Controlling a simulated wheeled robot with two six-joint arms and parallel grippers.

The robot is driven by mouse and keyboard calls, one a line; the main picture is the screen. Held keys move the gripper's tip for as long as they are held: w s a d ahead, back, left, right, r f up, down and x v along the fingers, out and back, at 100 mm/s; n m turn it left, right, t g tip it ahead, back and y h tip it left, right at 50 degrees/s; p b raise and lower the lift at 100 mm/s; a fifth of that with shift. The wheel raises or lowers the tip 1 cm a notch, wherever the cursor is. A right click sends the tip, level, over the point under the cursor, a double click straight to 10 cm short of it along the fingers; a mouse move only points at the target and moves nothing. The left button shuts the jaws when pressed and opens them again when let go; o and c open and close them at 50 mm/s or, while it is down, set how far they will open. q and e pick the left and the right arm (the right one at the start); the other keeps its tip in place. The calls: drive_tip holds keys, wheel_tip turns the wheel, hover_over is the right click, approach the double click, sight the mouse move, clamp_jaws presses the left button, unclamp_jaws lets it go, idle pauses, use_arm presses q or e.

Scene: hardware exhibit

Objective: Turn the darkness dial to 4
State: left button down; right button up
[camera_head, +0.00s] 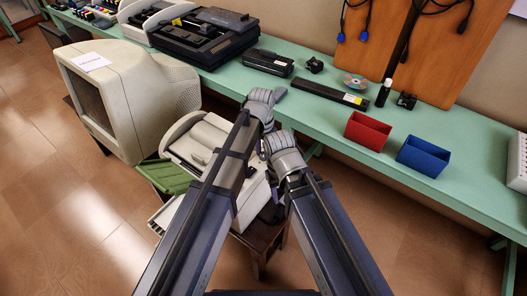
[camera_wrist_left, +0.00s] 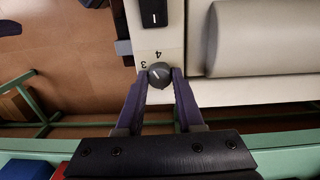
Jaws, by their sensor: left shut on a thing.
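The darkness dial (camera_wrist_left: 160,77) is a small dark grey round knob with a white mark, on the pale panel of the beige machine (camera_head: 208,135). In the left wrist view the mark slants to the upper left, roughly toward the printed 3. The printed 4 (camera_wrist_left: 158,54) is just above the dial. My left gripper (camera_wrist_left: 159,84) is shut on the dial, one finger on each side. In the head view the dial is hidden behind my arms. My right arm reaches in beside the left, but its gripper fingers do not show.
A black rocker switch (camera_wrist_left: 153,14) is on the panel above the dial. A beige monitor (camera_head: 127,95) stands left of the machine. The green table (camera_head: 325,120) behind holds a red bin (camera_head: 367,132), a blue bin (camera_head: 422,157) and several devices. Open floor lies at the left.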

sight(263, 154)
use_arm(q)
drive_tip(key=m, duration=0.5)
drive_tip(key=shift+m, duration=0.3)
idle(0.5)
drive_tip(key=c, duration=0.5)
unclamp_jaws()
wheel_tip(263, 154, up, 8)
drive_tip(key=p, duration=0.8)
drive_tip(key=shift+w, duration=0.1)
drive_tip(key=shift+f, duration=0.1)
